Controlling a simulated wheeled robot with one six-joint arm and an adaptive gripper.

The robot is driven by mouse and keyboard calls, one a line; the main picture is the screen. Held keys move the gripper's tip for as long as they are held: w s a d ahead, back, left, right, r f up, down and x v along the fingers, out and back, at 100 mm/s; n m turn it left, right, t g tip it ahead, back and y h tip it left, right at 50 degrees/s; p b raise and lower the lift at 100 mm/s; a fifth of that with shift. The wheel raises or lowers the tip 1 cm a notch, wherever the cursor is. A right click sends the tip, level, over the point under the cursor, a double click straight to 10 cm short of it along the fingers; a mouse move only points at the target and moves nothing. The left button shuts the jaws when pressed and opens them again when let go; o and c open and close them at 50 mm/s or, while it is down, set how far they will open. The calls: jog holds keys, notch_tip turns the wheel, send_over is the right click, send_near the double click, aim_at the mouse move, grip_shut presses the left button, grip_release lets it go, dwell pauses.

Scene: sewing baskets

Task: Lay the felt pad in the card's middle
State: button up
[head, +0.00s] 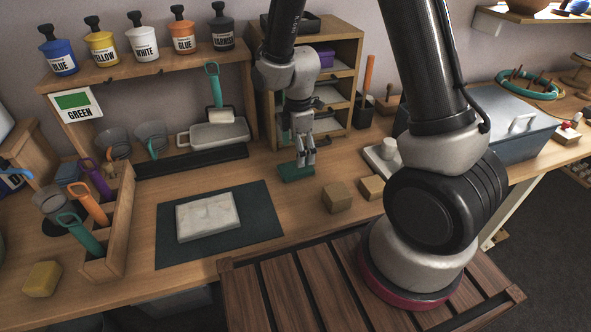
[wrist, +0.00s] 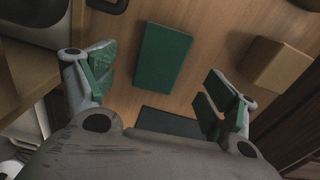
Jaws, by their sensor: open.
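A flat dark green rectangular piece (head: 297,173), which I take as the felt pad, lies on the wooden table under my gripper (head: 306,162). In the wrist view the green pad (wrist: 162,60) lies beyond and between the spread fingers of my gripper (wrist: 163,82). The gripper is open and empty, pointing down at the pad; I cannot tell whether a fingertip touches it. No plain card lies on the table. A pale, mottled rectangular slab (head: 208,217) lies on a dark green mat (head: 262,238) to the left, and may be the card.
Wooden blocks (head: 337,197) stand right of the pad. A wooden cabinet (head: 352,60) rises behind my gripper. A grey tray (head: 219,134) stands behind the mat, and a tool rack (head: 122,225) stands left of it. A "GREEN" sign (head: 75,105) hangs at the upper left.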

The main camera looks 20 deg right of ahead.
aim_at(296, 170)
jog(key=f, duration=0.5)
jog(key=shift+s+a+f, duration=0.1)
jog(key=shift+a+f, duration=0.1)
jog(key=shift+a, duration=0.15)
jog(key=c, duration=0.9)
